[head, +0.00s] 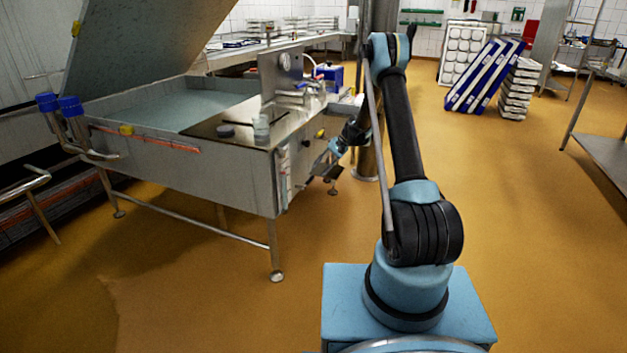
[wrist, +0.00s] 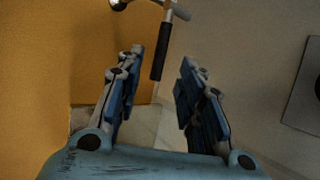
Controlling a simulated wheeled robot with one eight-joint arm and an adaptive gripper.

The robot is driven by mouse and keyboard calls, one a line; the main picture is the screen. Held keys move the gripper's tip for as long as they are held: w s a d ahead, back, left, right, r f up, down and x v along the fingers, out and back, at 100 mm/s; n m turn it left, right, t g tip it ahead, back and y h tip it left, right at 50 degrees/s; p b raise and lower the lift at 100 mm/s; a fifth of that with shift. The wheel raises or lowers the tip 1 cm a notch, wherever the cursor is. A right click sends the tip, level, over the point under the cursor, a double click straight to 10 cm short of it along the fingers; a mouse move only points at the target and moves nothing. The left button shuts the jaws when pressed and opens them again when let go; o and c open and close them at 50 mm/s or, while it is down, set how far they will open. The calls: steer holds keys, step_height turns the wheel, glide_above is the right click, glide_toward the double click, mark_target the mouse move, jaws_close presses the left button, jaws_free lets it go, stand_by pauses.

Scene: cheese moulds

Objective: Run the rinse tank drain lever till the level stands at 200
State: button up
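The steel rinse tank (head: 180,172) stands on legs at the left in the head view, its lid raised, with pale grey-blue liquid (head: 185,108) inside. A narrow upright strip (head: 284,180) is on its right end; no level figure is legible. My gripper (head: 322,166) is beside that end, low down. In the wrist view my gripper (wrist: 162,62) is open, its two blue-padded fingers apart. A lever with a black grip (wrist: 160,52) on a metal rod shows in the gap between the fingertips. I cannot tell its depth or any contact. In the head view the lever is not clearly distinguishable.
Blue-capped pipes (head: 70,106) rise at the tank's left. A steel table (head: 604,150) is at the right. Stacked moulds (head: 518,88) stand at the back. The floor between is clear.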

mark_target(311, 180)
steer(key=shift+x, duration=3.1)
steer(key=shift+c, duration=0.6)
jaws_close()
